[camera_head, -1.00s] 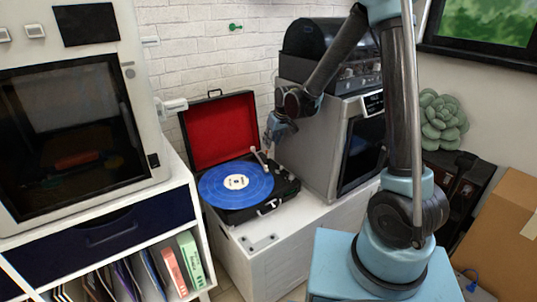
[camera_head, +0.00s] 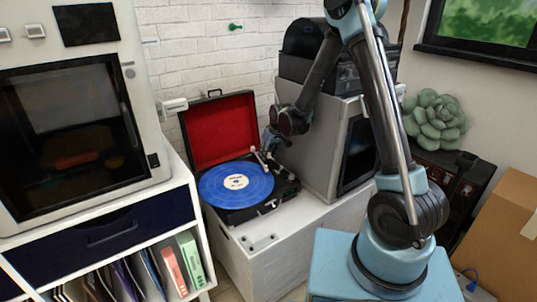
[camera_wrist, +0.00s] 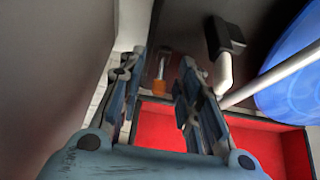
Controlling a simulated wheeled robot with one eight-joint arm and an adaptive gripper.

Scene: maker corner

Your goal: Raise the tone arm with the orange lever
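The record player (camera_head: 235,208) stands open on a white cabinet, with a blue record (camera_head: 237,182) on it. The white tone arm (camera_head: 260,158) is at the record's right side. In the wrist view the tone arm (camera_wrist: 270,80) runs from a black block toward the blue record (camera_wrist: 297,75). The orange lever (camera_wrist: 160,72) shows between my gripper's two fingers in the wrist view. My gripper (camera_wrist: 161,60) is open, with a clear gap between its fingers. In the head view my gripper (camera_head: 272,142) is just above the player's back right corner; the lever cannot be made out there.
The red-lined lid (camera_head: 218,130) stands raised behind the record. A grey boxy machine (camera_head: 325,150) stands close on the right of the player. A white shelf unit (camera_head: 100,235) is on the left. The cabinet top (camera_head: 290,225) in front is mostly clear.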

